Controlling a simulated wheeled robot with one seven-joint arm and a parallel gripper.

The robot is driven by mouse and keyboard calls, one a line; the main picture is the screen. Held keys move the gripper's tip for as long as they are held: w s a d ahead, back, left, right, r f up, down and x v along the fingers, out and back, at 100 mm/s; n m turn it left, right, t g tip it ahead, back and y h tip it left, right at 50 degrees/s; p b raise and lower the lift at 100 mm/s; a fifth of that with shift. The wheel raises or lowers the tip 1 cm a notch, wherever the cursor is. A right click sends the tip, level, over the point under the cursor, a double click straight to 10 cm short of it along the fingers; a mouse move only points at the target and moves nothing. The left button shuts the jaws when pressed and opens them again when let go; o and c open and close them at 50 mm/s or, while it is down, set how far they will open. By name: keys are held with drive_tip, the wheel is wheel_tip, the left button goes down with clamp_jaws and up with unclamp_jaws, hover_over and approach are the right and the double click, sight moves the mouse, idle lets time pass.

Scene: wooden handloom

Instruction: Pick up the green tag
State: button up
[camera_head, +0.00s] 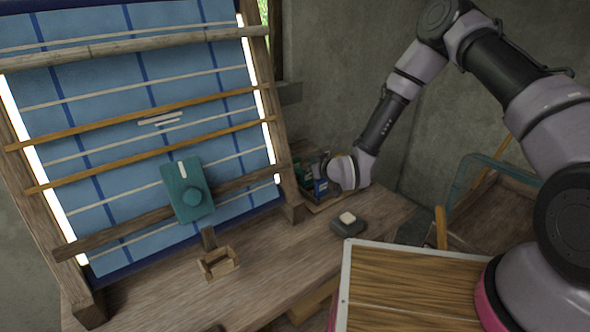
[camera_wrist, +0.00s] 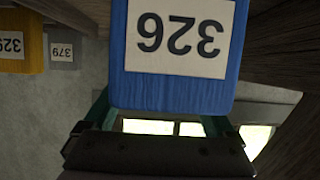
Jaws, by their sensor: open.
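My gripper (camera_head: 330,172) is at the small rack of tags by the right post of the loom. In the wrist view my gripper (camera_wrist: 160,118) is open, its fingers partly hidden behind a blue tag. The blue tag (camera_wrist: 175,85), with an upside-down 326 label, fills the upper middle, close to the camera. It also shows small in the head view (camera_head: 320,187). I cannot make out a green tag for certain; greenish strips show at both sides below the blue tag, and these look like my fingers.
A yellow tag (camera_wrist: 22,45) and a grey tag (camera_wrist: 64,52) labelled 379 hang at the left. The loom (camera_head: 150,130) carries a teal plate (camera_head: 178,205). A wooden box (camera_head: 218,263) and a dark block (camera_head: 347,229) stand on the bench (camera_head: 270,275).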

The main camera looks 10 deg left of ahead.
drive_tip(key=shift+x, duration=1.25)
drive_tip(key=c, duration=1.4)
drive_tip(key=shift+r, duration=0.1)
